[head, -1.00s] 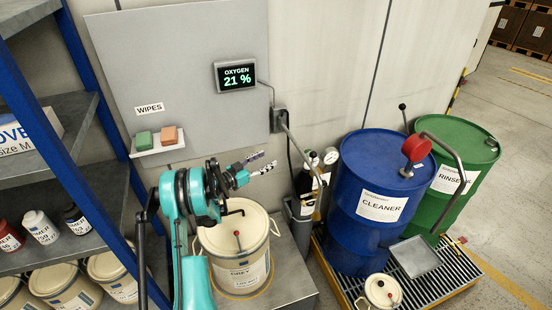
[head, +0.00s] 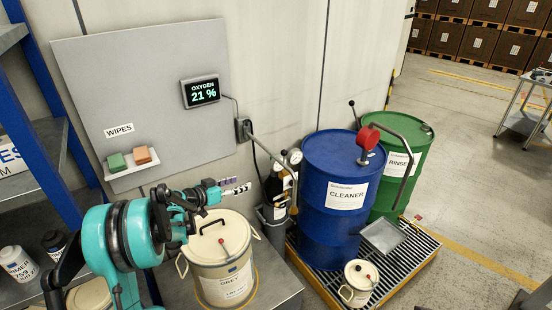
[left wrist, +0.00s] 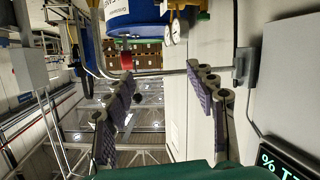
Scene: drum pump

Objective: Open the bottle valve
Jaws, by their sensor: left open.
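The bottle (head: 276,188) is dark with a white label and stands upright against the wall, left of the blue drum. A round pressure gauge (head: 295,157) sits at its top. Its valve is too small to make out clearly. My left gripper (head: 238,187) is open and empty, just left of the bottle and above the cream bucket, apart from both. In the left wrist view, the open fingers (left wrist: 163,83) point toward a grey pipe, with the gauges (left wrist: 177,28) beyond at the top. My right gripper is not in view.
A cream bucket (head: 219,262) stands on the grey bench below my left gripper. A bent grey pipe (head: 276,158) runs from the wall in front of the bottle. The blue drum (head: 325,235) and green drum (head: 411,125) stand to the right.

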